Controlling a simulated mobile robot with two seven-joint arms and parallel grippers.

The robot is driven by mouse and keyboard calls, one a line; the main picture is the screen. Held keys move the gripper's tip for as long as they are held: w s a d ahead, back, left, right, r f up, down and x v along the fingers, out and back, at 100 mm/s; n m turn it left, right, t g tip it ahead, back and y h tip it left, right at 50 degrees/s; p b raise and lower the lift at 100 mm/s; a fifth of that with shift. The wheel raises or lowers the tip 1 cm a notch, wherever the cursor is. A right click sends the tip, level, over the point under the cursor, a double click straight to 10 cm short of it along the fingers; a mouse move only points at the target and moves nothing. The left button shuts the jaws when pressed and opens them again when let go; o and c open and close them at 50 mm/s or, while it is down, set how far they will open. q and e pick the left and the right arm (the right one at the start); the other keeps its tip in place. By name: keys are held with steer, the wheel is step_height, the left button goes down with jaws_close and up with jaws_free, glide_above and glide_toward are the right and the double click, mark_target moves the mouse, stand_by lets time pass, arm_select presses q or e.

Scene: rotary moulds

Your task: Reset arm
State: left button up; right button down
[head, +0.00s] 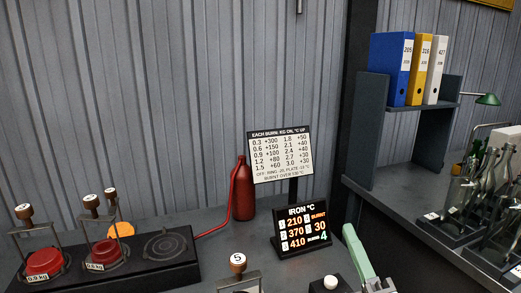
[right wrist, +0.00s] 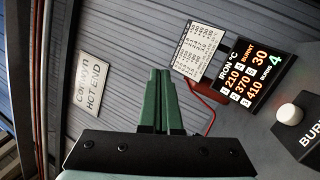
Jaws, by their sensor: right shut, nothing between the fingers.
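My left gripper is not in view.
A lit iron display (head: 303,232) stands by a burn chart (head: 281,155) and a red bottle (head: 243,190). A white knob (head: 330,282) sits near my right gripper. Glass bottles (head: 490,175) crowd the right bench.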

steer(key=s+d+f+m+g+h, duration=0.2)
steer(key=d+f+m+g+h, duration=0.15)
steer(key=f+m, duration=0.45)
steer(key=s+d+f+m+g+h, duration=0.3)
steer(key=d+f+m+g, duration=0.15)
steer(key=f, duration=0.55)
steer(key=s+a+f+m+g+y, duration=0.1)
steer(key=s+f+m+g+y, duration=0.1)
steer(key=s+f+m+g, duration=0.45)
steer(key=s+a+f+m+g+y, duration=0.15)
steer(key=s+f+g, duration=0.25)
steer(key=s+f, duration=0.6)
steer(key=w+a+t+p, duration=0.1)
steer(key=t+p, duration=0.1)
steer(key=p, duration=0.1)
steer(key=a+t+y+p, duration=0.1)
steer(key=a+p, duration=0.1)
steer(key=p, duration=0.1)
steer(key=w+a+t+p, duration=0.1)
steer(key=t+p, duration=0.1)
steer(key=shift+w+a+f+t+y+p, duration=0.15)
steer(key=shift+w+t+y+p, duration=0.15)
steer(key=shift+t+p, duration=0.1)
